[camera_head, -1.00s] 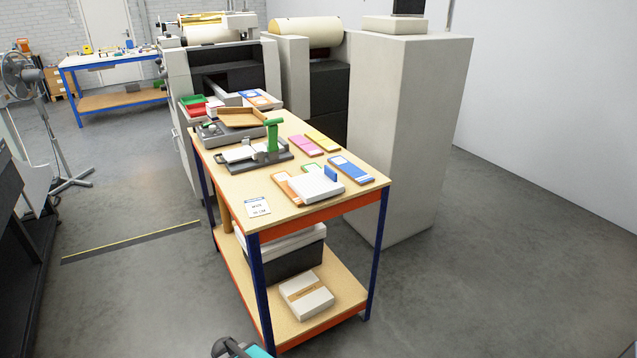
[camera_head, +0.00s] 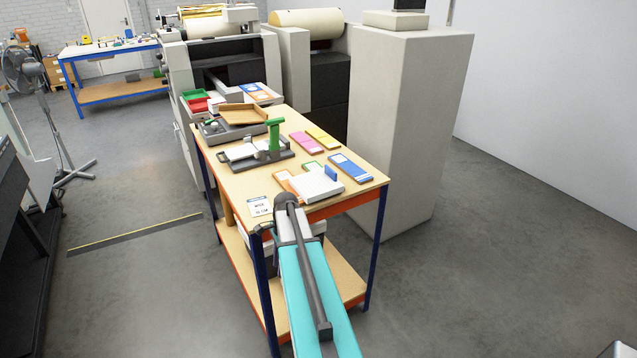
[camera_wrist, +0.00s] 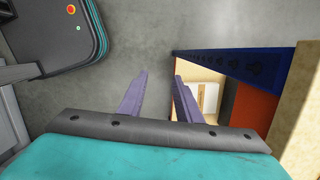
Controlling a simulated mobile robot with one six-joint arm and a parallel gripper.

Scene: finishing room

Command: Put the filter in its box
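I cannot tell for sure which thing is the filter or its box. A shallow open cardboard box (camera_head: 243,116) sits toward the back of the workbench (camera_head: 245,185). A white block with a blue tab (camera_head: 317,187) lies near the bench's front edge. In the wrist view a pale box-like thing (camera_wrist: 209,97) shows on the lower shelf, past the blue leg; in the head view my arm hides most of that shelf. My gripper (camera_wrist: 160,76) is open and empty, its two fingers apart over bare floor beside the bench frame. The head view does not show the fingers clearly.
Colored cards, such as a pink one (camera_head: 306,143) and a blue one (camera_head: 350,168), lie on the bench. A green-handled device (camera_head: 273,140) stands there. A blue leg (camera_wrist: 240,68) is close right of my fingers. A tall grey cabinet (camera_head: 405,130) stands behind; floor is clear at right.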

